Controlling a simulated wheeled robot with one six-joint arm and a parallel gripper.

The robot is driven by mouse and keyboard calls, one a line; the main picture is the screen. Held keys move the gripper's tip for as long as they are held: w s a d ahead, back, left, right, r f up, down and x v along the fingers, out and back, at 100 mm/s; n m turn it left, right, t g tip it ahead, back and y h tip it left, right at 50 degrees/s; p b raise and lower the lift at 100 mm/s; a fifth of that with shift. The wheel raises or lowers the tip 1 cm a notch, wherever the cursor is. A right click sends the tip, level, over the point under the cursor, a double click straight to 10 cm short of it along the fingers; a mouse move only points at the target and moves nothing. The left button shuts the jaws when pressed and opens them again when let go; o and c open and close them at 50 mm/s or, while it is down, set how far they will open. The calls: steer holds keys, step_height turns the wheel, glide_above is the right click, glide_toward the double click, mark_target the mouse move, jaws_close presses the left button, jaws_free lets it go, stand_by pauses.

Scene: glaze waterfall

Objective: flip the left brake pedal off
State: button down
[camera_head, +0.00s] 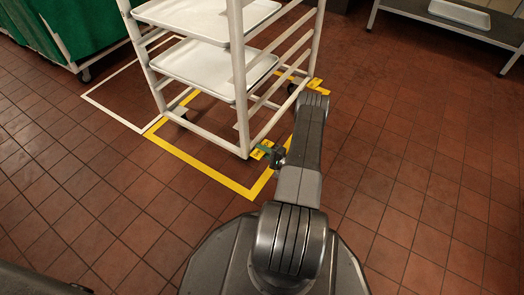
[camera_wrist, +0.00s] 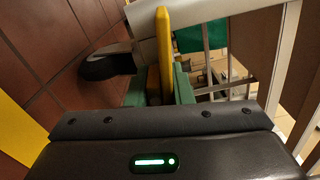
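A yellow brake pedal (camera_head: 260,149) shows at the near right foot of the white rack. I take it for the left one, seen from the rack's right side. My gripper (camera_head: 276,157) is low beside it, partly hidden by my arm. In the wrist view, the yellow pedal (camera_wrist: 164,45) runs upright between the green fingers of my gripper (camera_wrist: 160,88). The fingers stand apart on either side of it. A brown-orange patch fills the gap beside the pedal, so I cannot tell whether they pinch it. A dark caster wheel (camera_wrist: 108,64) is just left of the pedal.
The white rack (camera_head: 241,85) holds trays (camera_head: 206,66) and stands in a yellow floor outline (camera_head: 203,168). Another yellow pedal (camera_head: 316,84) is at its far right foot. Green-covered carts (camera_head: 85,25) stand far left and a metal table (camera_head: 470,28) far right. The floor at right is clear.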

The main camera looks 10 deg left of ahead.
steer(key=shift+s+n, duration=0.1)
steer(key=shift+n, duration=2.2)
steer(key=c, duration=1.3)
jaws_free()
steer(key=p+v, duration=0.3)
steer(key=v, duration=1)
steer(key=shift+s+d, duration=0.1)
steer(key=shift+d, duration=0.3)
